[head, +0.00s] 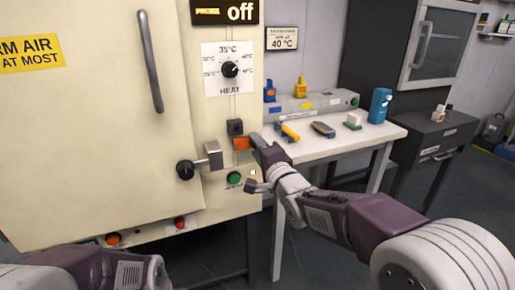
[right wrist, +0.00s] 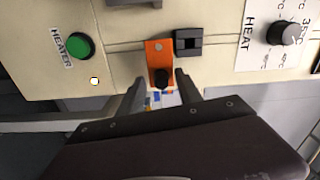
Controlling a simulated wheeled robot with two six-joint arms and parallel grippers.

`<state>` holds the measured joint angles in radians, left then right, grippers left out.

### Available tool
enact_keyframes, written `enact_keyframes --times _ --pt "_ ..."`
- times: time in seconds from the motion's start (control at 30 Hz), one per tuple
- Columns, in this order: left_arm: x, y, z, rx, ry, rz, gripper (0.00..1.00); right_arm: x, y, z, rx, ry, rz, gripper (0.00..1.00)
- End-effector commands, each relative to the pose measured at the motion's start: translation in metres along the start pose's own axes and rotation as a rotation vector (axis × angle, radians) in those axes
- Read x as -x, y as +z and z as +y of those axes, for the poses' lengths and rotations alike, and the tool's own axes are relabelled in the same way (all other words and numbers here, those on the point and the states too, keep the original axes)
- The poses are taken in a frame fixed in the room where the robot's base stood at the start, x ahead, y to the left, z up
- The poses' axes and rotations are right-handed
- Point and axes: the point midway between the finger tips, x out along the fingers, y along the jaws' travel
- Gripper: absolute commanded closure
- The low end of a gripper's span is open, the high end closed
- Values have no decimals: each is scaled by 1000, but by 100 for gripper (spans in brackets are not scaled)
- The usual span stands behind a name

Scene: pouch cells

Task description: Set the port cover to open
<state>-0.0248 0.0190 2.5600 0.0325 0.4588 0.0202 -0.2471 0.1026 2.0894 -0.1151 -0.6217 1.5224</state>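The orange port cover (head: 241,143) is a small plate on the front of the cream cabinet. In the right wrist view the orange plate (right wrist: 158,52) has a rivet at one end and a black knob (right wrist: 162,79) at the other. A black square block with a dark recess (right wrist: 188,42) sits beside it; in the head view this block (head: 235,127) is just above the plate. My right gripper (right wrist: 160,92) is open, its fingers on either side of the knob with gaps visible. It also shows in the head view (head: 253,162). My left gripper is out of view.
The heat dial (head: 230,69) is above, the green heater button (head: 234,178) below, and a black-knobbed latch (head: 186,169) to the left. A white table (head: 345,146) with bottles and tools stands right of the cabinet, behind my right arm.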

Motion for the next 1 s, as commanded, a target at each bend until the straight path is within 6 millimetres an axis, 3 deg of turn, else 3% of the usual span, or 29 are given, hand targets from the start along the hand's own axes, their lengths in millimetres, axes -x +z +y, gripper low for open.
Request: enact_keyframes --times 0.23,0.63,1.0 --pt "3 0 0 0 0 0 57 10 0 -3 1 -3 0 58" --pt "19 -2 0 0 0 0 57 84 -1 -2 0 -1 1 58" --pt "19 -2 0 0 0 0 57 91 0 0 0 0 1 58"
